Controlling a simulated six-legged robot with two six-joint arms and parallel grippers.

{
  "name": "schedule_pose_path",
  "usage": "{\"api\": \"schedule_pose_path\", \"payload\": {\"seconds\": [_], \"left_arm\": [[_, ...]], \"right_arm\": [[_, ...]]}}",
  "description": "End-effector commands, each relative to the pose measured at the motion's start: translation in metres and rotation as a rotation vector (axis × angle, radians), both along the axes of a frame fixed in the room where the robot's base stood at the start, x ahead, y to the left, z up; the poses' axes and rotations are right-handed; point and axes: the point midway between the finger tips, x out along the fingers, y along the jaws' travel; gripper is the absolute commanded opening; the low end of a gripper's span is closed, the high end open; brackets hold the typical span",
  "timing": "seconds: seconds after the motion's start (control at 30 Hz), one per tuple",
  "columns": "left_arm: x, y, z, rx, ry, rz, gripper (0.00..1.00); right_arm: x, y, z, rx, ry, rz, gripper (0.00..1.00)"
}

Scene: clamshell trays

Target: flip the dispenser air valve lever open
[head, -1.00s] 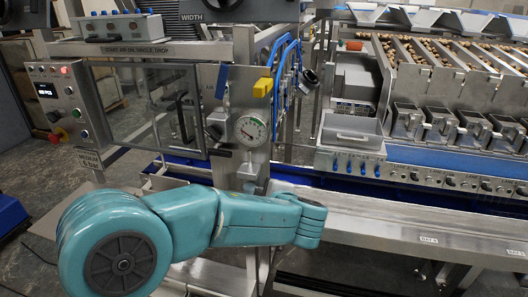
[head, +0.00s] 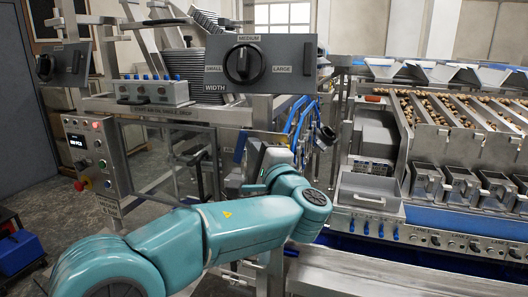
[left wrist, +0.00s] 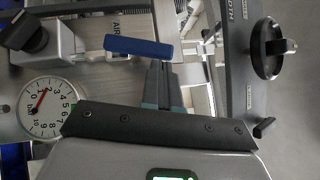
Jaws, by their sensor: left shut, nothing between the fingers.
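The blue air valve lever (left wrist: 138,47) lies across the left wrist view beside the partly hidden label "AIR". My left gripper (left wrist: 159,68) is shut and empty, its fingertips just below the lever's right part in that view. Whether they touch it I cannot tell. A round pressure gauge (left wrist: 45,108) with a red needle is at the left. The lever and gauge cannot be made out there. My right gripper is not in view.
A black regulator knob (left wrist: 27,35) is close to the lever. The width selector (head: 244,63) on its grey panel is above my gripper. A clear-windowed door (head: 168,160) is to the left. Blue hoses (head: 294,122) and a grey tray (head: 370,190) are to the right.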

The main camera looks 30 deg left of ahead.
Motion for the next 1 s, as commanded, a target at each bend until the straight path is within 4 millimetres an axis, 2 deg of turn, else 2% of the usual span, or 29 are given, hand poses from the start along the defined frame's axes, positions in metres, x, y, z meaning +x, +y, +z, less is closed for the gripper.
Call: {"api": "schedule_pose_path", "payload": {"seconds": [0.47, 0.73, 1.0], "left_arm": [[0.005, 0.004, 0.002, -0.011, -0.003, -0.002, 0.0], [0.002, 0.017, 0.014, -0.249, -0.061, -0.001, 0.0], [0.002, 0.02, 0.015, -0.297, -0.07, -0.003, 0.0]], "right_arm": [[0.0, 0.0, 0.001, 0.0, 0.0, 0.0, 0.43], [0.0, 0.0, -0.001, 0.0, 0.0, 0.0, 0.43], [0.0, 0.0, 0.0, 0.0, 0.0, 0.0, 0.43]]}}
